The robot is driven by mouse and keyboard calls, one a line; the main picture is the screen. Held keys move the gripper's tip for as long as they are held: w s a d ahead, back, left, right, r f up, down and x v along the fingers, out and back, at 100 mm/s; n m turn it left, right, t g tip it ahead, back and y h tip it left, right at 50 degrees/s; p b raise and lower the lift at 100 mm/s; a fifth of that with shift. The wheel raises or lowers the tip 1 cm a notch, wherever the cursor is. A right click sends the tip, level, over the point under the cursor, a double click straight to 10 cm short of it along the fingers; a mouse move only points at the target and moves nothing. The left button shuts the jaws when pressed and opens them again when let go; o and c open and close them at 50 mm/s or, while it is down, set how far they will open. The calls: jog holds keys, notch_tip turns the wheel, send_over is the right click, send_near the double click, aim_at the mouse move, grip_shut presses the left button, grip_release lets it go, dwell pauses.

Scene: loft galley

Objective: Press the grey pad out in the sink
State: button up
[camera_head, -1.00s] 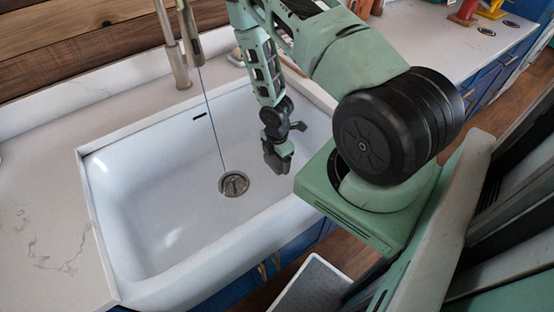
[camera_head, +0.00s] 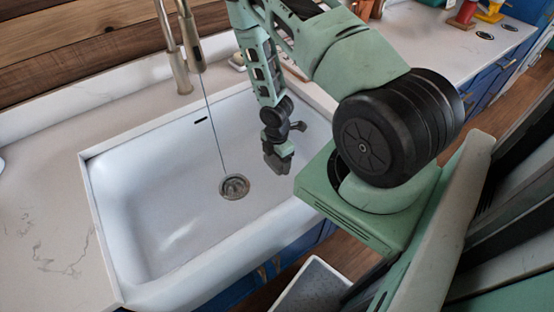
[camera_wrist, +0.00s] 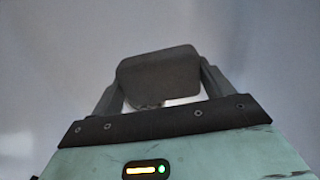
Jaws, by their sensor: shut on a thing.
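My gripper (camera_head: 279,160) hangs inside the white sink (camera_head: 130,215), over its right part, to the right of the drain (camera_head: 234,186). In the wrist view the grey pad (camera_wrist: 158,74) sits between the two fingers, and my gripper (camera_wrist: 157,92) is shut on it. In the head view the pad is too small and dark to tell apart from the fingers. I cannot tell whether it touches the sink. A thin stream runs from the faucet (camera_head: 195,60) down to the drain.
The pale counter (camera_head: 40,220) lies left of the sink and is bare near it. A tray-like grey thing (camera_head: 313,285) is low in front of the sink. Red and yellow items (camera_head: 490,10) stand on the far right counter.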

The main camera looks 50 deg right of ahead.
aim_at(277, 181)
jog(key=shift+f+b, duration=3.15)
jog(key=shift+f, duration=1.1)
jog(key=shift+f+b, duration=0.4)
jog(key=shift+f, duration=0.15)
jog(key=shift+s+f, duration=0.1)
jog(key=shift+f, duration=0.1)
jog(key=shift+a, duration=0.1)
jog(key=shift+r+p, duration=3.8)
jog(key=shift+r, duration=1.3)
